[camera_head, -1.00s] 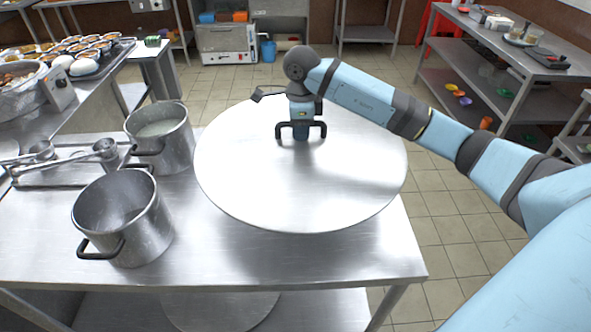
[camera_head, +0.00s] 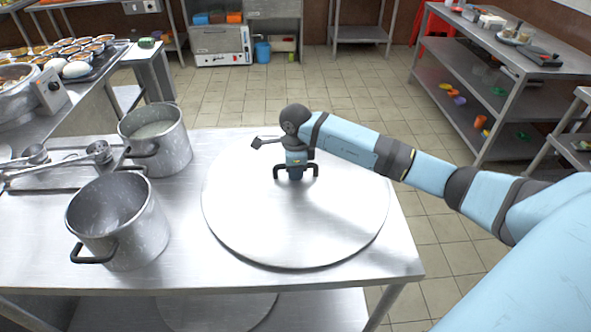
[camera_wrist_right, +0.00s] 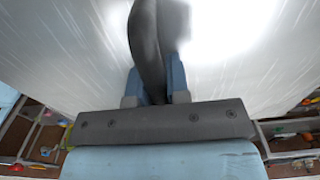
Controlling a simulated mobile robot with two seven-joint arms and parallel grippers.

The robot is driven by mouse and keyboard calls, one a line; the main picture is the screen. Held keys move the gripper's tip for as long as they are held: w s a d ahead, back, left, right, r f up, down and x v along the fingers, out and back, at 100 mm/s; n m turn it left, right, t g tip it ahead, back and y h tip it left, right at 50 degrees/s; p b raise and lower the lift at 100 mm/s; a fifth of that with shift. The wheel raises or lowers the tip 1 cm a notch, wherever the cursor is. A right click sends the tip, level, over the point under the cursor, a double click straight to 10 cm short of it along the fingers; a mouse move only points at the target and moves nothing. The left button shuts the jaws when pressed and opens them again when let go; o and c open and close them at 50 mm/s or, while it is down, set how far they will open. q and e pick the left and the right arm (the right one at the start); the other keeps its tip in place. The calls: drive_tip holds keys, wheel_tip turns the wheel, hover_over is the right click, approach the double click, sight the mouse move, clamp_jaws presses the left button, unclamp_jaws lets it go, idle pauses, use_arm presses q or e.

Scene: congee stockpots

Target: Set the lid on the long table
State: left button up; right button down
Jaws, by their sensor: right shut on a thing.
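The lid (camera_head: 300,225) is a wide, round, shiny metal disc with a black handle (camera_head: 313,170) at its middle. It lies level at the right part of the long steel table (camera_head: 45,240), its edge at or very close to the tabletop; I cannot tell whether it touches. My right gripper (camera_head: 296,174) points down and is shut on the handle. In the right wrist view, the blue fingers (camera_wrist_right: 156,88) sit on both sides of the dark handle bar, with the lid filling the background. My left gripper is not in view.
Two open metal stockpots, one in front (camera_head: 120,225) and one behind (camera_head: 158,140), stand left of the lid. A rack with ladles (camera_head: 60,165) lies at the far left. A narrow bare strip of tabletop is in front of the lid. A shelf unit (camera_head: 500,60) stands at the right.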

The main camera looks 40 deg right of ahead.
drive_tip(key=shift+r, duration=0.15)
drive_tip(key=c, duration=1.1)
unclamp_jaws()
drive_tip(key=shift+r, duration=0.2)
wheel_tip(320, 180, up, 10)
drive_tip(key=shift+r, duration=0.8)
